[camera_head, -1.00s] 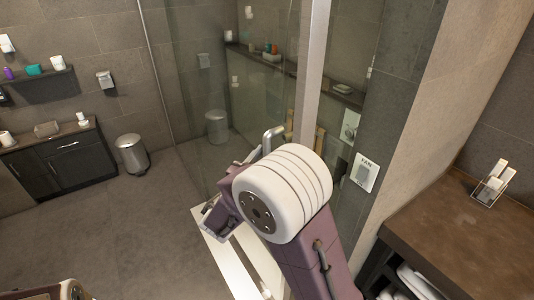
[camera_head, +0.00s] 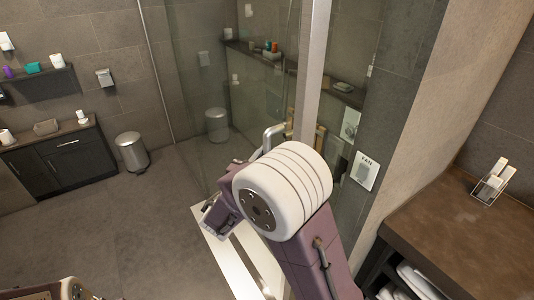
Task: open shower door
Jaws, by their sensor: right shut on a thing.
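The glass shower door (camera_head: 205,90) stands at the upper middle, next to a pale upright post (camera_head: 312,70). A bent silver bar handle (camera_head: 273,135) shows just above my right wrist. My right gripper (camera_head: 262,148) is at this handle and shut on it. The white round joint and purple links of my right arm hide most of its fingers. I cannot tell clearly whether the door stands slightly ajar. My left gripper is out of view; only a bit of my left arm shows at the bottom left.
A brown counter (camera_head: 470,225) with a small wire holder (camera_head: 490,185) stands at the right. A metal bin (camera_head: 131,152) and a dark cabinet (camera_head: 65,160) stand at the left. The grey floor (camera_head: 110,230) between is clear. A fan switch (camera_head: 364,172) is on the wall.

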